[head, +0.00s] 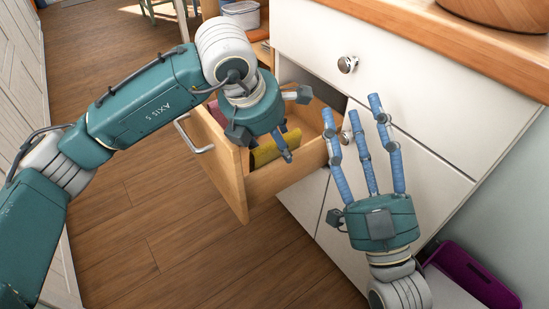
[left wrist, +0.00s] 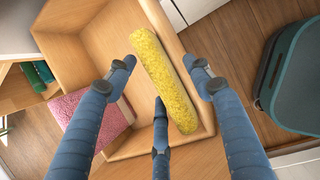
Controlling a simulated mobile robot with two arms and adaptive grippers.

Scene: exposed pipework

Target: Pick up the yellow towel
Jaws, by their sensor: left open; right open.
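The yellow towel (head: 276,148) lies in an open wooden drawer (head: 236,178), partly hidden behind my left gripper in the head view. In the left wrist view the towel (left wrist: 160,75) is a long fuzzy roll along the drawer's right wall. My left gripper (head: 272,125) is open above the drawer. In its wrist view its fingers (left wrist: 162,82) are spread, with two fingertips on either side of the towel and one lower down; contact cannot be told. My right gripper (head: 362,130) is open and empty, its fingers pointing up in front of the white cabinet.
A pink folded cloth (left wrist: 88,112) lies in the drawer left of the towel. The drawer juts from the white cabinet (head: 420,85), which has round knobs (head: 347,64). A purple bin (head: 475,278) stands at lower right. The wooden floor (head: 150,230) left of the drawer is clear.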

